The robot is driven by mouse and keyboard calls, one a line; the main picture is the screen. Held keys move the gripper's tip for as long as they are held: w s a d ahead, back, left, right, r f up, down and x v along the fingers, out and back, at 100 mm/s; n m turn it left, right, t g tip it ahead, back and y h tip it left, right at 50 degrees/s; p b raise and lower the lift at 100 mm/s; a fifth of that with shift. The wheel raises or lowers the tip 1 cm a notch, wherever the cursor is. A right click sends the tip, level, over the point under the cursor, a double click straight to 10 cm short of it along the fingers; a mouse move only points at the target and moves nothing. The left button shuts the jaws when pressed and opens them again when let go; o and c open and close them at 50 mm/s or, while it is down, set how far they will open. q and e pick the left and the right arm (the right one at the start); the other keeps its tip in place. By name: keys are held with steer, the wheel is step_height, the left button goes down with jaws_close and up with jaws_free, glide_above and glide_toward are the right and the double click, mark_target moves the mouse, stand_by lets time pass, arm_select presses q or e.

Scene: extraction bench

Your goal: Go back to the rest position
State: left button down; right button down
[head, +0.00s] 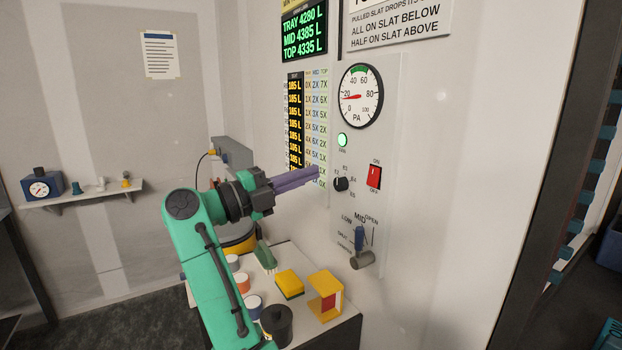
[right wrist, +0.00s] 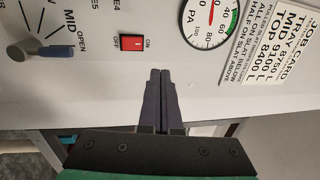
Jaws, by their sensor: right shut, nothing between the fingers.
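My right gripper (head: 318,173) is raised in front of the wall panel, its purple fingers shut and empty. In the right wrist view its closed fingers (right wrist: 160,75) point toward the panel below the gauge, beside the red switch (right wrist: 132,43). In the head view the red switch (head: 374,177) is to the right of the fingertips, and the black knob (head: 340,184) is just right of and below them. I cannot tell whether the fingertips touch the panel. My left gripper is not in view.
A PA gauge (head: 361,96), a lit green lamp (head: 342,140) and a damper lever (head: 361,258) are on the panel. A shelf (head: 84,194) is at left.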

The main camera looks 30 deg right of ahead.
steer(key=w+a+f+n+t+y, duration=0.25)
steer(key=n+t+y, duration=0.25)
steer(key=n+t, duration=0.45)
steer(key=w+a+f+n+t+y, duration=0.25)
steer(key=n+t+y, duration=0.35)
steer(key=n+t, duration=0.4)
steer(key=w+a+f+n+t+y, duration=0.25)
steer(key=n+t+y, duration=0.25)
steer(key=n+t, duration=0.45)
steer(key=s+a+f+n+g+y, duration=0.25)
steer(key=f+n+g+y, duration=0.3)
steer(key=f, duration=0.55)
steer(key=s+a+f+n+g+y, duration=0.25)
steer(key=f+n+g+y, duration=0.35)
steer(key=f, duration=0.5)
steer(key=s+d+f+m+g+h, duration=0.1)
steer(key=s+d+f+g+h, duration=0.3)
steer(key=s+f+g, duration=0.6)
steer(key=s+d+f+m+g+h, duration=0.1)
steer(key=s+d+f+g+h, duration=0.45)
steer(key=s, duration=0.85)
step_height(320, 180, down, 23)
steer(key=s+a+t+y, duration=0.1)
steer(key=a+y, duration=0.1)
steer(key=s+d+f+g, duration=0.1)
steer(key=s+d+f, duration=0.1)
steer(key=s+f, duration=1.4)
steer(key=shift+s+d, duration=0.35)
steer(key=shift+s, duration=0.6)
